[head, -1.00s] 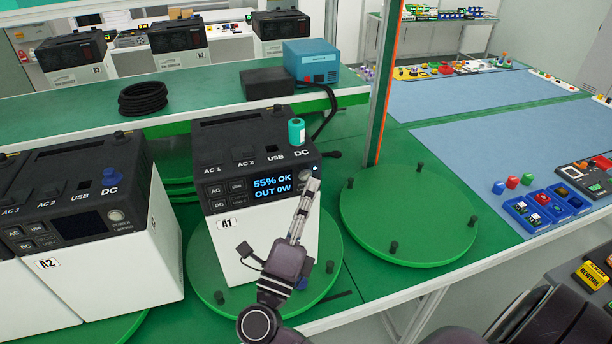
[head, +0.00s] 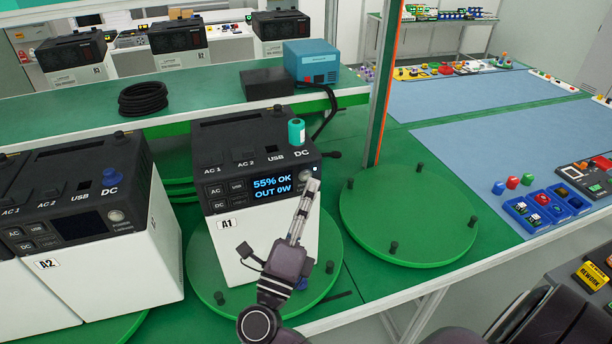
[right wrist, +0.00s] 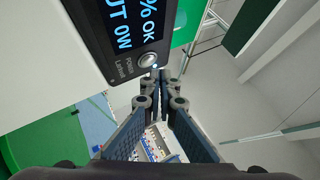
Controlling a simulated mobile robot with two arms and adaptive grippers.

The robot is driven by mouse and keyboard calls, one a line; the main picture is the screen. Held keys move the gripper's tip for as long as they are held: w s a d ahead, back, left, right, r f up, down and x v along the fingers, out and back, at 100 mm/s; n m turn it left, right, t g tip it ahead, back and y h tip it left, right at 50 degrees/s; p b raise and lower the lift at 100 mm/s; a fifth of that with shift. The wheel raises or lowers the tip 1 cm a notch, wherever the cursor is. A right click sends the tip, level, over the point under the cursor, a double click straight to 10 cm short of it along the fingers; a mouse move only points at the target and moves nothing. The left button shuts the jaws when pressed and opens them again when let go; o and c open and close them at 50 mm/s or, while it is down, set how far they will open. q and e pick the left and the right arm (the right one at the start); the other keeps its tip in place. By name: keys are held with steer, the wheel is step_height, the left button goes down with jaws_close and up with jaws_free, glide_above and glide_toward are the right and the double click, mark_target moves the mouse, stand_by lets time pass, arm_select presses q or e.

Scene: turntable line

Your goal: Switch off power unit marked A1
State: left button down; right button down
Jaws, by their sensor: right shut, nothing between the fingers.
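Power unit A1 (head: 262,230) is a white box with a black top, standing upright on a green turntable (head: 333,262). Its screen (head: 271,187) is lit and reads "55% OK OUT 0W". The round power button (right wrist: 147,60) sits right of the screen, with a small bright light by it; in the head view the fingers partly cover it. My right gripper (head: 313,184) is shut and empty, its fingertips close to the button. In the right wrist view the fingertips (right wrist: 161,73) are just beside the button; I cannot tell whether they touch. My left gripper is not in view.
Unit A2 (head: 130,255), its screen dark, stands to the left. A teal cylinder (head: 296,132) stands on A1's top edge, near the fingers. An empty turntable (head: 408,215) with black pegs is to the right.

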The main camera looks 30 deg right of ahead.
steer(key=shift+w, duration=0.15)
steer(key=shift+w+d, duration=0.1)
steer(key=shift+w, duration=0.2)
steer(key=shift+w+b, duration=0.3)
stand_by(0.6)
stand_by(0.3)
steer(key=shift+s, duration=0.75)
steer(key=shift+s+a+p, duration=0.1)
steer(key=shift+s+a, duration=0.15)
steer(key=shift+s, duration=0.55)
steer(key=shift+s+a+p, duration=0.1)
steer(key=shift+s+a, duration=0.1)
steer(key=shift+s, duration=0.65)
steer(key=shift+s+a+p, duration=0.1)
steer(key=shift+s+a, duration=0.15)
steer(key=shift+s, duration=0.55)
steer(key=shift+w, duration=0.1)
